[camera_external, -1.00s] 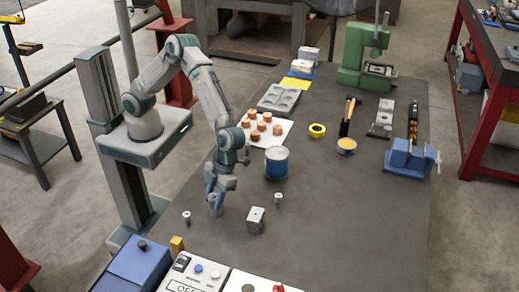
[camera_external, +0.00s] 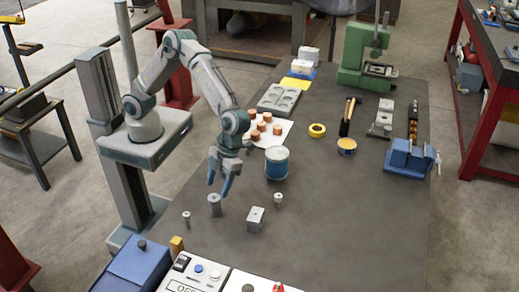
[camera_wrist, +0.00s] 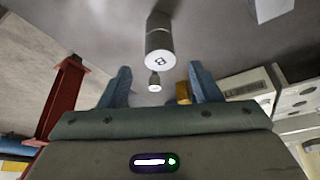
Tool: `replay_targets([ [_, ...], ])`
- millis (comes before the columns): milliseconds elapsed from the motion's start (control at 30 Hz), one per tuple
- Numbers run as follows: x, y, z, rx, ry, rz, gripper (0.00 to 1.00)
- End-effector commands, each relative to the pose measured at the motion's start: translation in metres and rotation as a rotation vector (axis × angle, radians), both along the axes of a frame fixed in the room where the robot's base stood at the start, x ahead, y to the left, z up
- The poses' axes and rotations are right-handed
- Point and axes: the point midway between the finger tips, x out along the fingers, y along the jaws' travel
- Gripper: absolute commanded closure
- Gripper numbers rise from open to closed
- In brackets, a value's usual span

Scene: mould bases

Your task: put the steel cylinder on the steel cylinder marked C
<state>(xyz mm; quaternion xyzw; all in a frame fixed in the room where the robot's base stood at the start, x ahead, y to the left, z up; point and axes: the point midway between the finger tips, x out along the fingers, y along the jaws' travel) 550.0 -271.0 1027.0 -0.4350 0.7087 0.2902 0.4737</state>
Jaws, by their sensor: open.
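A steel cylinder (camera_external: 215,204) stands upright on the bench below my gripper (camera_external: 219,184). In the wrist view this cylinder (camera_wrist: 160,40) has a dark mark on its pale end face, too small to read surely. My gripper is open and empty, with its blue fingers apart and above the cylinder, not around it. Two smaller steel pieces stand on the bench: one at left (camera_external: 187,218) and one at right (camera_external: 278,200). The left one also shows in the wrist view (camera_wrist: 154,83). I cannot make out a letter C on any piece.
A grey block (camera_external: 256,219) with a hole stands right of the cylinder. A blue can (camera_external: 277,163) stands behind, near a white sheet (camera_external: 282,129) with copper-coloured pieces. A control box (camera_external: 200,273) and yellow block (camera_external: 177,244) are in front. The bench's right-front area is clear.

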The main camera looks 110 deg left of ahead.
Motion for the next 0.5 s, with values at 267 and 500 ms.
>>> replay_targets([
  [267,0.009,0.017,0.048,-0.001,-0.003,0.0,0.42],
  [500,0.006,0.029,0.066,0.025,-0.001,0.042,0.42],
])
